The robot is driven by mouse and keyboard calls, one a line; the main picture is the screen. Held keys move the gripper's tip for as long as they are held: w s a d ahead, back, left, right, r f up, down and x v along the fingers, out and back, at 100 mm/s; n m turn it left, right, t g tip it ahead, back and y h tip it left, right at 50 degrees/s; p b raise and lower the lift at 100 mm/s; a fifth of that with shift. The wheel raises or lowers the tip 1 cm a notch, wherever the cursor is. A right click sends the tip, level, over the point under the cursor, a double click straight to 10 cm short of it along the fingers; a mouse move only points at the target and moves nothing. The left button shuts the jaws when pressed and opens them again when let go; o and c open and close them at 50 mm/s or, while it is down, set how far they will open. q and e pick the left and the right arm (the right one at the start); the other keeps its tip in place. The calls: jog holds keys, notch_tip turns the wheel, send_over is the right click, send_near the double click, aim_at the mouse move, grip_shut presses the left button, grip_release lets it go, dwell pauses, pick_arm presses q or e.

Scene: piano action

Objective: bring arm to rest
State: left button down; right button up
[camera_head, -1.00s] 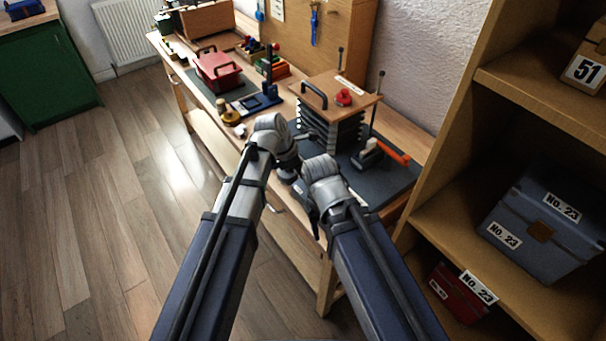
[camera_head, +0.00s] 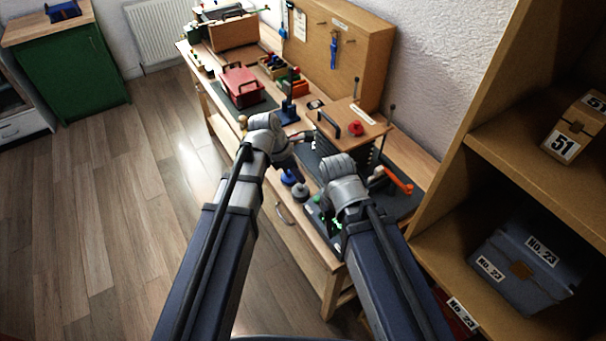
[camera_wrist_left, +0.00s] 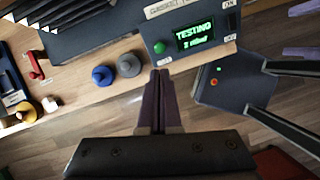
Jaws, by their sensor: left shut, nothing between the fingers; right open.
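My left arm reaches in from the left over the workbench, with its left gripper (camera_head: 304,137) at the bench's middle. In the left wrist view its two dark fingers (camera_wrist_left: 160,76) are together with nothing between them, beside a grey knob-like piece and below a dark tester. My right arm comes in lower, its wrist over the bench's near edge; the right gripper (camera_head: 323,207) is partly hidden behind it. It is open.
A shelf (camera_head: 500,165) stands at right. Open floor lies left.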

pick_arm(q)
jog(key=shift+r, duration=0.25)
pick_arm(e)
jog(key=shift+r, duration=0.2)
